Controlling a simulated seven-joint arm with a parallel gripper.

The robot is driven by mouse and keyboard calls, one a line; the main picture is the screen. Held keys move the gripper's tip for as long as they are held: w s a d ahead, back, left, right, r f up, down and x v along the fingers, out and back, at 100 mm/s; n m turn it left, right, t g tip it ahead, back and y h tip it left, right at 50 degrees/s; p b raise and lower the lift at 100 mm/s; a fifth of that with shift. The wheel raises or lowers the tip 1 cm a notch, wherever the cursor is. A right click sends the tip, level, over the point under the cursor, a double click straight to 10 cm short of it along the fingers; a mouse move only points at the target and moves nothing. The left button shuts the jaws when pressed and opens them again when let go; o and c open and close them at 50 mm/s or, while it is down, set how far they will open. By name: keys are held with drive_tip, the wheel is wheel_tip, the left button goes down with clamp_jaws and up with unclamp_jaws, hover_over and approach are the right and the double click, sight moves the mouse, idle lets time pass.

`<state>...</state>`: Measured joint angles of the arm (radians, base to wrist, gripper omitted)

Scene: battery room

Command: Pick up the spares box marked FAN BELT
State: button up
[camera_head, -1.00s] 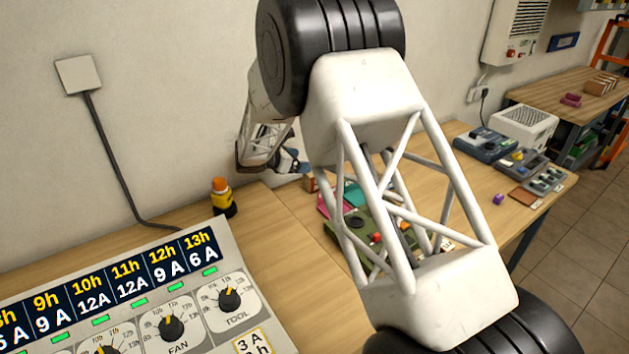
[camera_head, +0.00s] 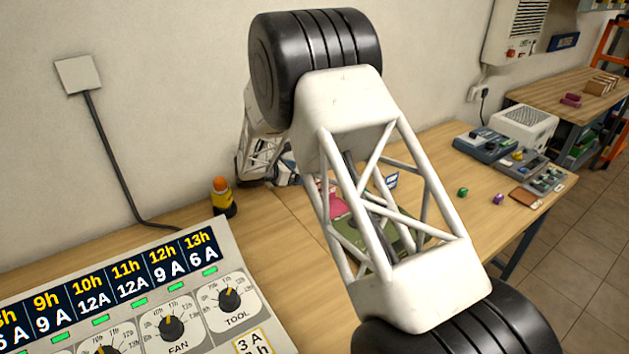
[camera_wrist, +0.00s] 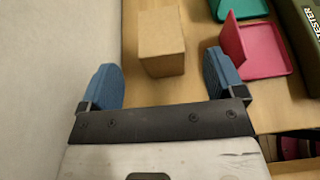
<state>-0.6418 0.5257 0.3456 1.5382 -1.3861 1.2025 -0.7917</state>
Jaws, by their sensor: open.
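A plain brown cardboard box (camera_wrist: 162,50) stands on the wooden bench in the wrist view. No marking shows on the faces I see, so I cannot tell whether it is the FAN BELT box. My gripper (camera_wrist: 160,78) has its two blue-padded fingers spread wide and empty. The box lies ahead of the fingers, between their lines, with a gap to each side. In the head view my arm hides the box and most of my gripper.
A pink open holder (camera_wrist: 262,52) stands right of my right finger, a teal one (camera_wrist: 240,8) behind it. The green TESTER case (camera_wrist: 300,25) is farther right. A wall (camera_wrist: 50,60) runs close on the left. In the head view an orange-capped bottle (camera_head: 222,197) stands left of my arm.

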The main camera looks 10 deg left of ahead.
drive_tip(key=shift+f, duration=0.7)
drive_tip(key=shift+f, duration=0.1)
drive_tip(key=shift+f, duration=0.55)
drive_tip(key=shift+x, duration=2.5)
drive_tip(key=shift+c, duration=0.3)
drive_tip(key=shift+r, duration=0.1)
drive_tip(key=c, duration=1)
drive_tip(key=shift+r, duration=0.1)
